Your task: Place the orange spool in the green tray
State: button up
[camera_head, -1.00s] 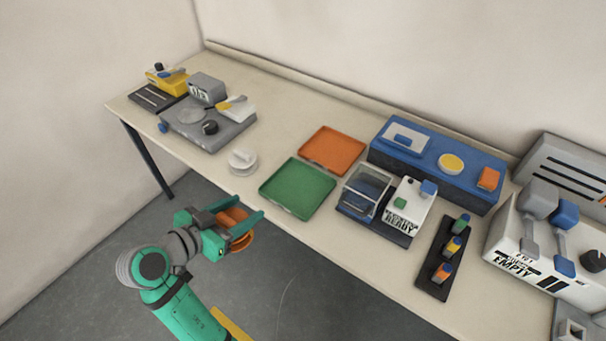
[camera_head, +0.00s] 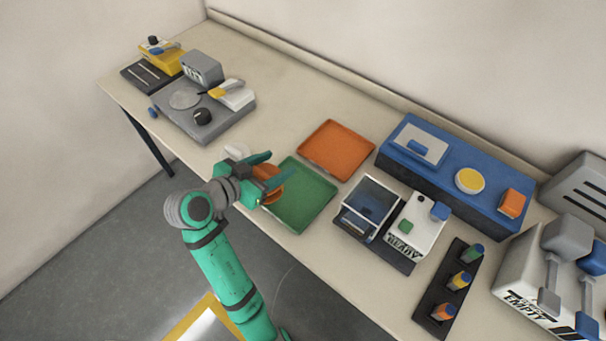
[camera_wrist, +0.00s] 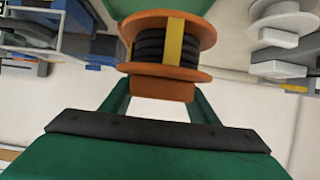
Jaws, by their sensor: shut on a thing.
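The orange spool (camera_wrist: 166,45), wound with black material and a yellow band, sits between my fingers in the wrist view. In the head view the spool (camera_head: 269,184) is partly hidden by my gripper (camera_head: 277,172), which is shut on it. The gripper and spool overlap the left edge of the green tray (camera_head: 308,203) in the picture. The height of the spool above the tray is hard to tell. The visible part of the tray's floor is empty.
An orange tray (camera_head: 336,149) lies behind the green one. A white round object (camera_head: 236,152) stands just behind my gripper, partly hidden. A clear-lidded box (camera_head: 369,205) is right of the green tray. A grey scale-like device (camera_head: 205,115) is at left.

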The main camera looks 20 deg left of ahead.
aim_at(277, 190)
jog(key=w+d+f, duration=0.1)
jog(key=w+f, duration=0.1)
jog(key=w+d+f, duration=0.4)
jog(key=f, duration=0.1)
jog(key=shift+w, duration=0.15)
jog(key=shift+w+d+f, duration=0.1)
jog(key=shift+w+f, duration=0.05)
jog(key=shift+f, duration=0.75)
jog(key=shift+w+d+f, duration=0.1)
jog(key=shift+f, duration=0.8)
jog(key=shift+f, duration=0.1)
jog(key=o, duration=1.6)
jog(key=shift+c, duration=0.2)
jog(key=shift+s+a, duration=0.1)
jog(key=v, duration=1.1)
jog(key=shift+s+a+r, duration=0.1)
jog(key=shift+s+r, duration=0.2)
